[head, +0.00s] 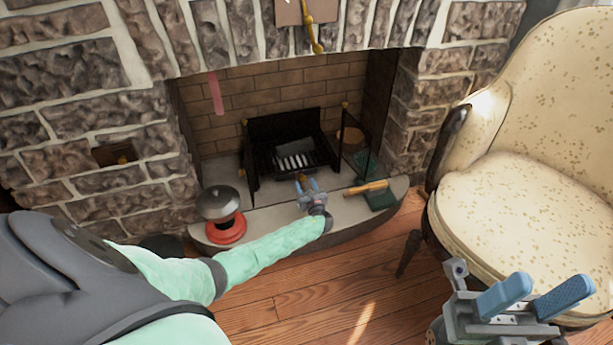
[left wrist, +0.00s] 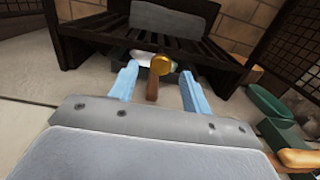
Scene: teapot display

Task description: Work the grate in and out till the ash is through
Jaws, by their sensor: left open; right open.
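The black grate (head: 260,160) stands in the fireplace with pale bars at its front; it also shows in the left wrist view (left wrist: 90,30). My left gripper (head: 308,184) is open at the front of the grate, over the hearth. In the left wrist view its fingers (left wrist: 157,80) stand on either side of the knob's stem, with gaps visible. Ash cannot be made out clearly. My right gripper (head: 545,292) is open and empty at the lower right, away from the fireplace.
A wooden-handled brush (head: 366,187) and a green dustpan (head: 381,199) lie on the hearth to the right. A red and grey lidded object (head: 226,228) stands at its left. A mesh screen (head: 357,150) flanks the grate. A cream armchair (head: 530,205) fills the right side.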

